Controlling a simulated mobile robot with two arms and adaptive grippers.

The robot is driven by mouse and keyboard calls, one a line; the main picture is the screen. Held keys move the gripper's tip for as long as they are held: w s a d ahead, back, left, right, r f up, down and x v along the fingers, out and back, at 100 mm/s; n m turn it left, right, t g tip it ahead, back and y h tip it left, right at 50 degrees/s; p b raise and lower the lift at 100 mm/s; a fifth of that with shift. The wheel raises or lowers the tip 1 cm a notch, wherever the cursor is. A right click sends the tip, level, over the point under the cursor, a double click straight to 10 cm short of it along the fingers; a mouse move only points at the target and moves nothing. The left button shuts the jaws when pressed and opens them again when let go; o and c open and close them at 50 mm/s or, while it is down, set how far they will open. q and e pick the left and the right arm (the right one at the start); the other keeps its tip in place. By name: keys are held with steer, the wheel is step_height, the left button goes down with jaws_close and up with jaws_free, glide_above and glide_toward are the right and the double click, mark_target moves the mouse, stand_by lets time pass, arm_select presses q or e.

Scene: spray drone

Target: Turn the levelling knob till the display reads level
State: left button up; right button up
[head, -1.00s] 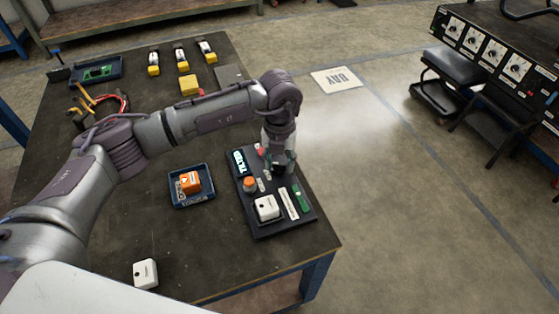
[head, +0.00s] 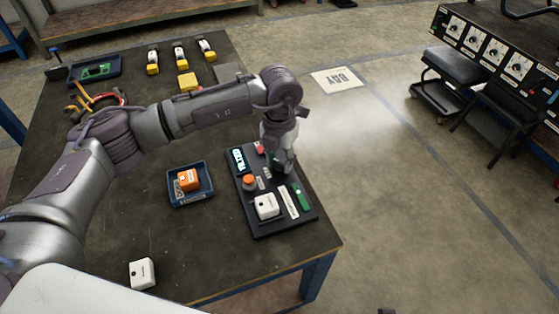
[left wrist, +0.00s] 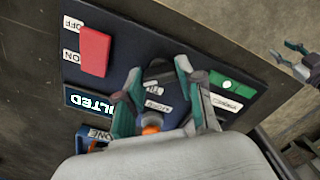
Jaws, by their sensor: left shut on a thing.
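The dark control panel (head: 262,228) lies on the bench with its lit display (head: 238,160), which also shows in the left wrist view (left wrist: 90,103). Its text appears to read TILTED, upside down and partly covered there. My left gripper (head: 283,165) is over the panel's far right part. In the left wrist view its teal fingers (left wrist: 160,88) are closed around the dark levelling knob (left wrist: 157,70), which is partly hidden between them. My right gripper (left wrist: 293,57) shows at the right edge of that view, fingers apart and empty, off the panel.
The panel also carries a red switch (left wrist: 95,50), an orange button (head: 249,183), a white box (head: 267,206) and a green strip (head: 300,197). A blue tray (head: 190,204) with an orange block stands left of it. Another white box (head: 143,273) is near the front.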

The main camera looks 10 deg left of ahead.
mark_target(280, 161)
arm_select(q)
steer(key=shift+m+b, duration=0.3)
steer(key=shift+m, duration=0.7)
arm_select(e)
steer(key=shift+w+r, duration=0.2)
steer(key=shift+r, duration=1.15)
arm_select(q)
steer(key=shift+r, duration=0.1)
steer(key=o, duration=1.2)
steer(key=shift+c, duration=0.2)
step_height(280, 161, up, 12)
